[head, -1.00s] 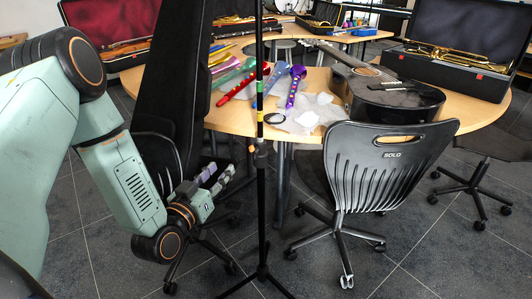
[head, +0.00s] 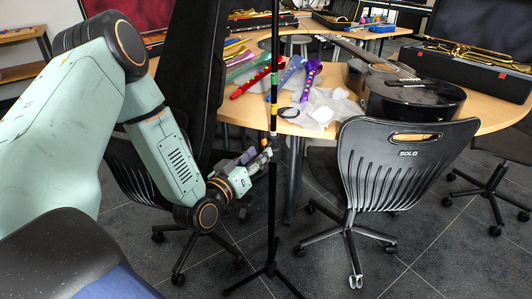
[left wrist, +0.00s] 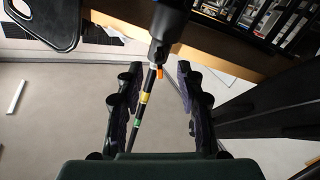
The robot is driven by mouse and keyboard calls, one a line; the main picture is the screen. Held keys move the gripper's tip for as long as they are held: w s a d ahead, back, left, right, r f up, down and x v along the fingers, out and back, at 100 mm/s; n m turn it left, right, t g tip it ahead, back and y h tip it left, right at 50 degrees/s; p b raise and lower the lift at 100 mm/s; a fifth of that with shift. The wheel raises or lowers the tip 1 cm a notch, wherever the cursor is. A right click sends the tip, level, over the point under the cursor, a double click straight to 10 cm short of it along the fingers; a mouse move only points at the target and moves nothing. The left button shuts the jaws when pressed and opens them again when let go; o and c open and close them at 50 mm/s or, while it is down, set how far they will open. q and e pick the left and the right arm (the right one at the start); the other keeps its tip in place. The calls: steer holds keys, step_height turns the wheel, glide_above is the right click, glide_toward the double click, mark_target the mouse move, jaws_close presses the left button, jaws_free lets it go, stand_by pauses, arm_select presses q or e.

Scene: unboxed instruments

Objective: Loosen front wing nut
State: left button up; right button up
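A thin black stand (head: 272,210) rises upright from tripod legs, with coloured bands on its pole. A small orange part (left wrist: 159,73), which looks like the wing nut, sits by the dark collar (left wrist: 158,50) on the pole in the left wrist view. In the head view a pale orange spot on the pole (head: 265,142) is too small to make out. My left gripper (head: 262,158) is beside the pole at about that height. In the left wrist view it is open (left wrist: 160,103) and empty; the pole shows between its fingers, without visible contact. My right gripper is not in view.
A black chair (head: 398,165) stands right of the pole, and another black chair (head: 135,175) is behind my left arm. A wooden table (head: 490,120) behind holds a black guitar (head: 410,95), coloured recorders and an open case (head: 475,65). Grey floor lies around the stand.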

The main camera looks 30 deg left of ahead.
mark_target(266, 146)
arm_select(q)
steer(key=shift+w+b, duration=0.55)
steer(key=shift+w, duration=1.35)
steer(key=shift+c, duration=0.4)
jaws_close()
